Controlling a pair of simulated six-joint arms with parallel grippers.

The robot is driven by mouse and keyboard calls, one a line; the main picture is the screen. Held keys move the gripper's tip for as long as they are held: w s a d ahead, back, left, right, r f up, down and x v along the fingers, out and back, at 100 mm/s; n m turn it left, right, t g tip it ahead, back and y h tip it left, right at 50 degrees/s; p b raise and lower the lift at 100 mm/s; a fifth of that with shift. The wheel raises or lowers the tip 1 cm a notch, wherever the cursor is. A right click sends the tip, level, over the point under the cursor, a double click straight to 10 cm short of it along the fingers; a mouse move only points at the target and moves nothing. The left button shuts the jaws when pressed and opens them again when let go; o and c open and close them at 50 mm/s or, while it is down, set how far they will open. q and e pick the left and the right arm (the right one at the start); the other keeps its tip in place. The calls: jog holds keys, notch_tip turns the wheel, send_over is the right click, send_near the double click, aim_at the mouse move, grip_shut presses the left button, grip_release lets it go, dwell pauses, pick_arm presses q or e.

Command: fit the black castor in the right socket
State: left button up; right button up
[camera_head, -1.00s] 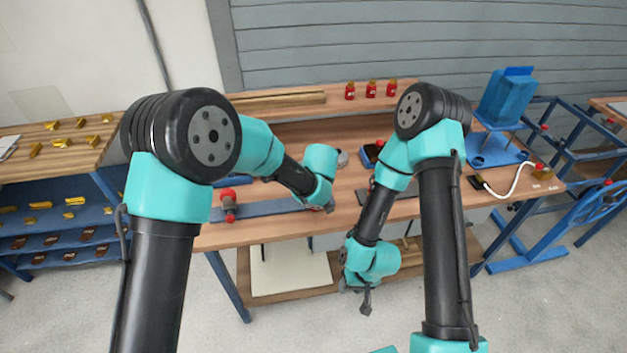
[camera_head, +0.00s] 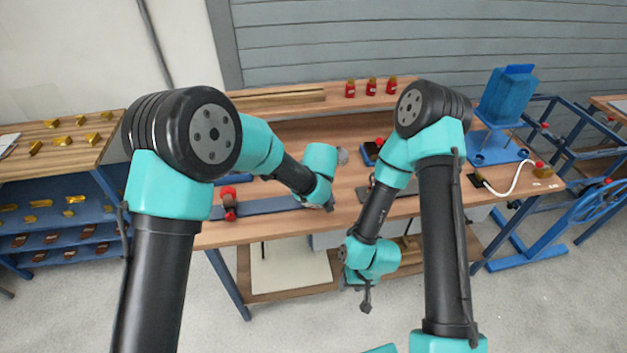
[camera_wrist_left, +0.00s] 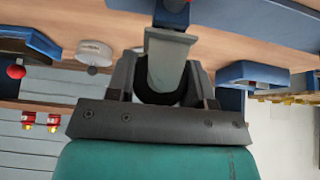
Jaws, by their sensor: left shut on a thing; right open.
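My left gripper (camera_head: 329,207) is low over the dark blue-grey bar (camera_head: 268,207) on the bench. In the left wrist view its jaws (camera_wrist_left: 163,88) are shut around a dark, rounded thing, which I take to be the black castor (camera_wrist_left: 158,97). A pale grey piece (camera_wrist_left: 168,60) shows at the same place and covers part of it. In the head view the castor is hidden by the gripper. My right gripper (camera_head: 366,300) hangs open in front of the bench edge, away from the bar. I cannot make out the right socket in either view.
A red clamp-like part (camera_head: 229,203) stands at the bar's left end. Red bottles (camera_head: 371,88) line the back shelf. A blue machine (camera_head: 507,95) and white cable (camera_head: 507,186) are at right. The bench front (camera_head: 230,234) is clear at left.

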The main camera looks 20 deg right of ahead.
pick_arm(q)
jog(key=shift+f, duration=0.3)
dwell(0.5)
jog(key=o, duration=1.1)
jog(key=shift+c, duration=0.2)
jog(key=shift+o, duration=0.5)
jog(key=o, duration=0.3)
jog(key=shift+r, duration=0.15)
jog(key=shift+r, duration=3.35)
